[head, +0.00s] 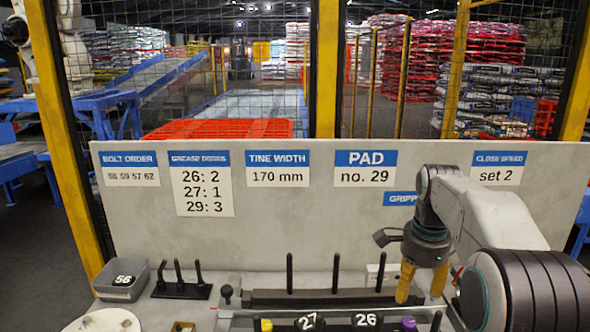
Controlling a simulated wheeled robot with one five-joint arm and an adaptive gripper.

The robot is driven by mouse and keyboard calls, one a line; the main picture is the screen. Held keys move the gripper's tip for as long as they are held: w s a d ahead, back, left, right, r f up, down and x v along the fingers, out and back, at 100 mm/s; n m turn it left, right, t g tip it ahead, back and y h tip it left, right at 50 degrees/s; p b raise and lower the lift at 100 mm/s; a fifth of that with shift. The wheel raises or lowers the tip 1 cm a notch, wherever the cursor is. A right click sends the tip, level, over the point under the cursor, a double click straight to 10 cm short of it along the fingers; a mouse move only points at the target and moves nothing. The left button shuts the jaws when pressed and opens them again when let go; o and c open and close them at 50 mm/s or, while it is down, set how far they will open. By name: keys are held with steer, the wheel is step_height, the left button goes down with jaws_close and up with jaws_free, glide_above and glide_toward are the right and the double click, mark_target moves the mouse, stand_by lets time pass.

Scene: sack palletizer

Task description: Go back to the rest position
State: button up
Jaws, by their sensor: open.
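My gripper (421,292) is in the lower right, hanging from my arm with its two orange fingers pointing down. The fingers are apart and I see nothing between them. It is above the right end of a dark bar fixture (310,297) on the bench, near the dark part labelled 26 (367,320). Another dark part labelled 27 (307,322) lies left of it. I cannot tell from this one view how high the fingertips are above the fixture. No mark for a rest position shows.
A grey bin labelled 56 (122,283) and a black peg stand (182,290) are at the left. Upright black pins rise from the bench near my gripper. A grey board (290,225) with signs closes the back, before a mesh fence. A white round dish (103,322) is front left.

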steer(key=s+a+r+n+t, duration=0.1)
steer(key=s+a+n, duration=0.1)
steer(key=s+n, duration=0.35)
steer(key=s+a+r+n+t, duration=0.1)
steer(key=s+a+r+n, duration=0.15)
steer(key=s, duration=0.55)
steer(key=s+a+f+n, duration=0.1)
steer(key=s+f+n, duration=0.2)
steer(key=s, duration=0.3)
steer(key=s+a+f+n+t, duration=0.1)
steer(key=s+f+n, duration=0.2)
steer(key=s+n, duration=0.2)
steer(key=shift+s+a+f, duration=0.25)
steer(key=shift+s+a, duration=0.1)
steer(key=shift+s, duration=0.45)
